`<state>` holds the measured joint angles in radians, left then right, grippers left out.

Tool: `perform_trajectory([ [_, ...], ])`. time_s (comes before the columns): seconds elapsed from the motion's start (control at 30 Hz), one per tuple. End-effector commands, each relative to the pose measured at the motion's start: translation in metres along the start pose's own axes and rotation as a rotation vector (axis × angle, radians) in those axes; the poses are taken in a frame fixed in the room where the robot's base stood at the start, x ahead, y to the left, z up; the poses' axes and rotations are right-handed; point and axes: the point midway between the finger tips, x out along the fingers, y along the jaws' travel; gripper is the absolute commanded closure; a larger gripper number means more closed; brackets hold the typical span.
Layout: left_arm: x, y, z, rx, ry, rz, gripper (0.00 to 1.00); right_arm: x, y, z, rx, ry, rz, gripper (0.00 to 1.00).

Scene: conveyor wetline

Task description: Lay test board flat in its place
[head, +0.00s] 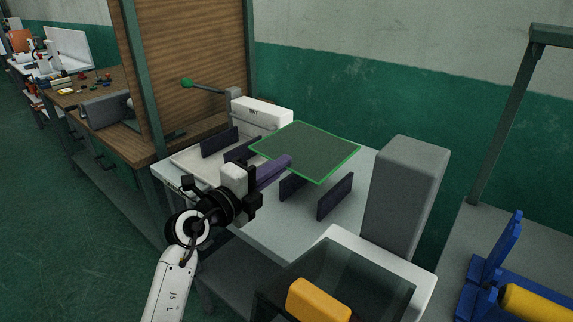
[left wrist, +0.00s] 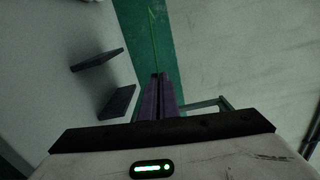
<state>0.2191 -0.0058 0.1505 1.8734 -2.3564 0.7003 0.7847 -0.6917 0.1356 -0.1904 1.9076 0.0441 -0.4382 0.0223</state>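The test board (head: 318,145) is a thin dark square plate with a bright green edge, roughly level above the pale table. My left gripper (head: 288,161) has purple fingers closed on the board's near edge. In the left wrist view its fingers (left wrist: 159,96) are nearly together, and the board (left wrist: 153,35) shows edge-on as a thin green line beyond them. Dark upright plates (head: 335,197) stand on the table below and around the board, and two of them (left wrist: 97,60) show in the left wrist view. My right gripper is in neither view.
A white box unit (head: 262,112) with a green-knobbed lever stands behind the board. A tall grey block (head: 405,190) is at the right. A dark clear-sided bin (head: 385,285) with a yellow block (head: 318,300) is in front. A wooden panel (head: 195,65) rises at the left.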

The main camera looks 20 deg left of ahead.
Motion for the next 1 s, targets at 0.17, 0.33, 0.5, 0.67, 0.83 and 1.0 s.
perform_trajectory([
  [0.17,0.005,-0.006,-0.014,0.01,0.021,-0.007,1.0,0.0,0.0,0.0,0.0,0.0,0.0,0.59],
  [0.33,0.005,-0.006,-0.014,0.009,0.02,-0.007,1.0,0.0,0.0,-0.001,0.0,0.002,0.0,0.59],
  [0.5,0.003,-0.005,-0.015,0.008,0.02,-0.007,1.0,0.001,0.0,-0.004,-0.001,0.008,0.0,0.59],
  [0.67,0.003,0.007,-0.016,0.009,0.02,-0.005,1.0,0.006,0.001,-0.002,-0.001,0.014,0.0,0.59],
  [0.83,0.003,0.024,-0.018,0.008,0.021,-0.004,1.0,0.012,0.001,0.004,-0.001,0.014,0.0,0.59],
  [1.0,0.003,0.041,-0.019,0.009,0.02,-0.005,1.0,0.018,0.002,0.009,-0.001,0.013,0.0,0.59],
])
